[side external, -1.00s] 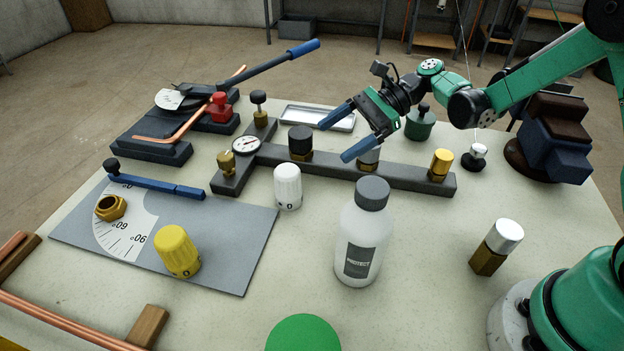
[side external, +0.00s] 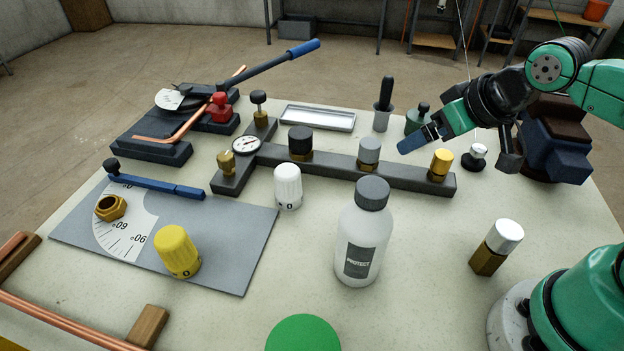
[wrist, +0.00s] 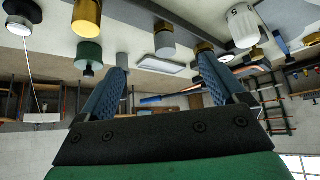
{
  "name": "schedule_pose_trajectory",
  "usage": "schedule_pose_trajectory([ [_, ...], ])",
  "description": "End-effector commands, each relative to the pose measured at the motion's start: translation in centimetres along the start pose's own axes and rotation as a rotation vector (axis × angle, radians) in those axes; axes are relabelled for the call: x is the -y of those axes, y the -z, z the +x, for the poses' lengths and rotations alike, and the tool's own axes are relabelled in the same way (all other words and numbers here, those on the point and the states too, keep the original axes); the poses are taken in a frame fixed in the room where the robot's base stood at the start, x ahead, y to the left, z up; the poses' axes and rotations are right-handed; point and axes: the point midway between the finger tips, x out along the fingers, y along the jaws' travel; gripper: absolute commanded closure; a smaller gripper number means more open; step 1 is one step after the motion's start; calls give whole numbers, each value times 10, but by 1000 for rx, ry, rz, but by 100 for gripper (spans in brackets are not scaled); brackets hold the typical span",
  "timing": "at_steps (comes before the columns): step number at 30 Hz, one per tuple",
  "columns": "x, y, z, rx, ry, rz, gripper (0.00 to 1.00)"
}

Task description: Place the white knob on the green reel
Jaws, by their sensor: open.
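The white knob (side external: 288,186) stands upright on the table, left of the bottle and in front of the manifold bar. It also shows in the wrist view (wrist: 243,27), upper right, beyond the fingers and not between them. A bright green round top (side external: 303,334), likely the green reel, is cut off by the bottom edge of the side view; its sides are hidden. My gripper (side external: 406,146) is raised over the right end of the bar, well right of the white knob. In the wrist view its blue fingers (wrist: 163,80) are apart with nothing held between them.
A white bottle with a grey cap (side external: 362,240) stands between the white knob and my base. A yellow knob (side external: 177,252) sits on the grey plate. The manifold bar (side external: 405,176) carries black, grey and gold caps. A white-capped brass valve (side external: 497,246) stands right. Table room around the bottle is clear.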

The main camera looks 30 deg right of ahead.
Motion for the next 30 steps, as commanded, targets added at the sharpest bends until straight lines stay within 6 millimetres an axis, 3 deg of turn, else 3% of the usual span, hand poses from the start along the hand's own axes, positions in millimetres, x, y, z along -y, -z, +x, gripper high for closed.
schedule_pose_trajectory([
  [10,1,0,0,2,4,12,9],
  [14,7,6,5,13,42,147,9],
  [17,21,16,16,45,113,406,9],
  [22,53,35,44,187,261,1016,9],
  [30,99,48,91,585,373,1891,9],
])
